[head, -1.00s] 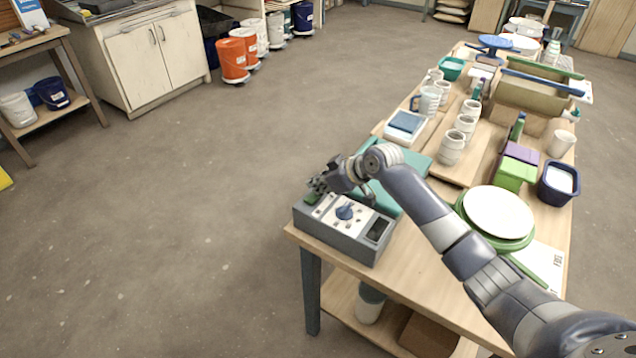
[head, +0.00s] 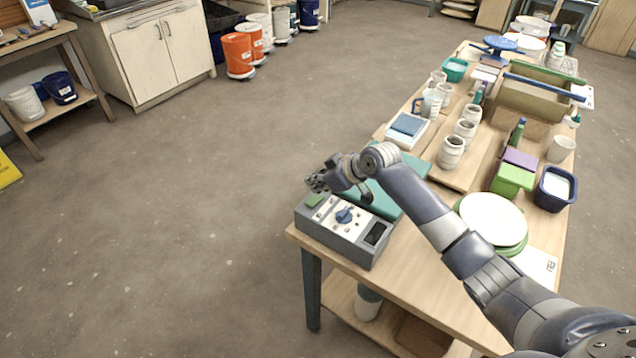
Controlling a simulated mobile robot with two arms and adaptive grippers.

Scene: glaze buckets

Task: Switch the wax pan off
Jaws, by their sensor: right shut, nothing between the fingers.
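A grey control box (head: 335,249) with a white top panel sits at the table's near left corner; I take it for the wax pan's control. It has a blue knob (head: 344,215), a dark window (head: 375,233) and a green switch (head: 314,200) at its left end. I cannot tell the switch's position. My right gripper (head: 315,186) is shut and empty, just above and behind the green switch, with a small gap visible. A teal flat thing (head: 412,166) lies behind the box, partly hidden by my right arm. My left gripper is out of view.
The floor left of the table is clear.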

